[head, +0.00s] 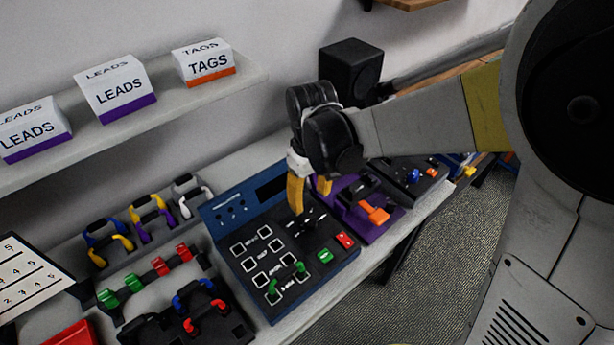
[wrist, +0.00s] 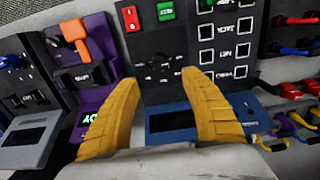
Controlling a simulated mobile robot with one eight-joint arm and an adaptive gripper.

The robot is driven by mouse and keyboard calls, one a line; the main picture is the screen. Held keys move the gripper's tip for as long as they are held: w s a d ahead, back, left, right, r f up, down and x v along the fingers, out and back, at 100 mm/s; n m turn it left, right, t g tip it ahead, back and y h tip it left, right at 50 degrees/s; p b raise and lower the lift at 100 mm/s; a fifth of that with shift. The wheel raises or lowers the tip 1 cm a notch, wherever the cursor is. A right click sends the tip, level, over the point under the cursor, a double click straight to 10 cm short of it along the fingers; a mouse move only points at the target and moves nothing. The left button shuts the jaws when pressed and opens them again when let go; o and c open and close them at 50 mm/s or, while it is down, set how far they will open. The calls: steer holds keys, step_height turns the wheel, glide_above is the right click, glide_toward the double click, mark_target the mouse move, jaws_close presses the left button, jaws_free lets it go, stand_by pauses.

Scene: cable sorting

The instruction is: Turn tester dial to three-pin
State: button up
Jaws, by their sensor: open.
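The tester is a blue box with a dark panel (head: 240,222); in the wrist view its panel (wrist: 180,25) lies beyond my fingers. Its dial (head: 305,223) is black on black, near the panel's upper right. The dial (wrist: 158,68) also shows in the wrist view, between and ahead of my fingertips. I cannot read its setting; the small marks around it are too blurred. My gripper (head: 308,192) has yellow fingers, open and pointing down over the dial area. In the wrist view my gripper (wrist: 158,78) is spread with nothing between the fingers. I see no clear contact with the dial.
The panel has a red button (head: 345,240), a green button (head: 325,256) and green connectors (head: 272,288) in white-framed sockets. A purple device (head: 378,228) with an orange lever stands right of the tester. Cable racks (head: 160,268) stand left. Boxes line the shelf (head: 160,120) above.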

mark_target(310, 219)
step_height(310, 219, down, 10)
steer(key=b, duration=0.3)
steer(key=shift+f, duration=0.15)
jaws_close()
